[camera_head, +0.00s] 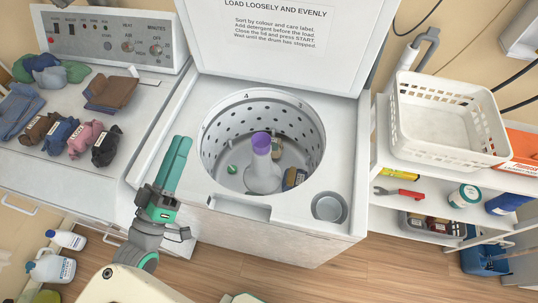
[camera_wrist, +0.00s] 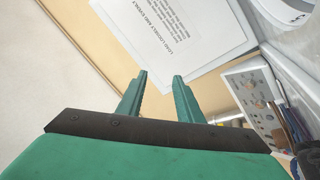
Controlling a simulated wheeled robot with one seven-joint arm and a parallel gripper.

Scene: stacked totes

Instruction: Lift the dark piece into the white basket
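The white basket (camera_head: 440,85) stands on top of the shelf unit at the right, and no piece shows inside it. A dark grey folded piece (camera_head: 106,147) with a label lies at the right end of a row of cloths on the left machine. In the open washer drum (camera_head: 215,145), a dark blue and brown piece (camera_head: 294,178) lies low on the right, partly hidden by the rim. My gripper (camera_head: 176,160) is raised left of the drum. In the wrist view its fingers (camera_wrist: 160,98) are apart with nothing between them.
The raised lid (camera_head: 280,35) stands behind. Other cloths, such as a pink one (camera_head: 84,138), lie on the left machine. Bottles (camera_head: 52,267) stand on the floor.

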